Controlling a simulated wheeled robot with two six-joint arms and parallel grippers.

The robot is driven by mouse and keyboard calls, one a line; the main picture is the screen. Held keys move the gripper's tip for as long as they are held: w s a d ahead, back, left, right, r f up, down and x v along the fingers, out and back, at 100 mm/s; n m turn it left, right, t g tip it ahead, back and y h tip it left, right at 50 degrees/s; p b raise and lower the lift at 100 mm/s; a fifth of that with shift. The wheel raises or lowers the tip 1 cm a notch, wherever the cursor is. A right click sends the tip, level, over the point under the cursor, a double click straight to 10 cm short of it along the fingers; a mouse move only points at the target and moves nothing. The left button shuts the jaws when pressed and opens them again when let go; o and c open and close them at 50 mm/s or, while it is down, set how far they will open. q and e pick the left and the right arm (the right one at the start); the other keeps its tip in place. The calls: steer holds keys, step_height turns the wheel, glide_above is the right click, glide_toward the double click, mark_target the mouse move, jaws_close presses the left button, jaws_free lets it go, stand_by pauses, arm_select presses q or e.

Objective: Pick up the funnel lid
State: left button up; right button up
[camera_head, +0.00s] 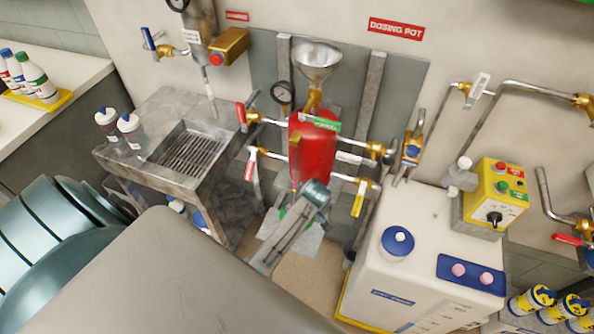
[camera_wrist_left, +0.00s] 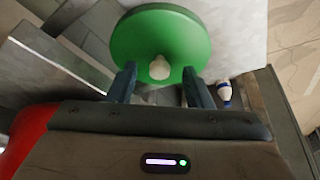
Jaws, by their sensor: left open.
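The funnel lid (camera_wrist_left: 150,35) is a green disc with a pale round knob (camera_wrist_left: 160,68) in the middle. It fills the upper middle of the left wrist view. My left gripper (camera_wrist_left: 158,75) is open, with one dark finger on each side of the knob. I cannot tell whether the fingers touch the lid. In the head view my left wrist (camera_head: 295,225) hides most of the lid, low in front of the red pot. The steel funnel (camera_head: 317,60) stands open on top of the red dosing pot (camera_head: 313,145). My right gripper is out of view.
Pipes and red and yellow valve handles flank the pot. A metal sink bench (camera_head: 170,145) with two bottles stands to the left. A white tank (camera_head: 420,270) with a yellow control box (camera_head: 495,195) stands to the right.

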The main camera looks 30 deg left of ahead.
arm_select(q)
steer(key=shift+w+a+f, duration=0.1)
steer(key=shift+a+f, duration=0.05)
steer(key=shift+f, duration=0.2)
jaws_close()
steer(key=shift+r, duration=0.15)
